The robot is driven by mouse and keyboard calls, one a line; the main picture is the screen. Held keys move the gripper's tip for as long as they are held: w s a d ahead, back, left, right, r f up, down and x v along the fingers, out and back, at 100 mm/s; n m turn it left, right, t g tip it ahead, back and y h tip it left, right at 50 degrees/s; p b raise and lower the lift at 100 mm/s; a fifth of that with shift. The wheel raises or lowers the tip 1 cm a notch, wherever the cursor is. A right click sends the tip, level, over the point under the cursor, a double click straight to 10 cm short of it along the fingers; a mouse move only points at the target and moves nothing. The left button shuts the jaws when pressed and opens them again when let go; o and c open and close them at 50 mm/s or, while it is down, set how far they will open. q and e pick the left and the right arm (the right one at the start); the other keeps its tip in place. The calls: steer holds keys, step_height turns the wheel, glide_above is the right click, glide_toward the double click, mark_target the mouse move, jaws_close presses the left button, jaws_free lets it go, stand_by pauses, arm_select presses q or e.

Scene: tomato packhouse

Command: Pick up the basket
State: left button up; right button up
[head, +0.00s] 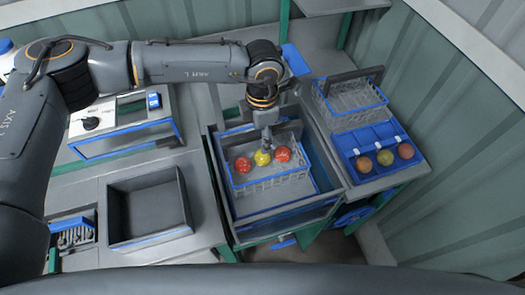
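A wire basket (268,183) with a blue rim and a dark handle sits inside a grey, blue-edged bin. It holds a red tomato (243,165), a yellow tomato (262,158) and another red tomato (282,154). My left gripper (267,146) points down over this basket, at its handle and just behind the yellow tomato. The fingers are small and partly merge with the handle, so I cannot tell whether they grip it. A second wire basket (350,98) with a dark handle stands empty at the back right. My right gripper is not in view.
The bin (325,203) surrounds the first basket with raised walls. An empty grey box (150,208) stands to the left. A scale-like device (93,119) is farther left. A ribbed wall closes the right side.

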arm_select(q)
steer(key=shift+c, duration=0.5)
jaws_close()
steer(key=shift+w+r, duration=0.1)
steer(key=shift+r, duration=0.05)
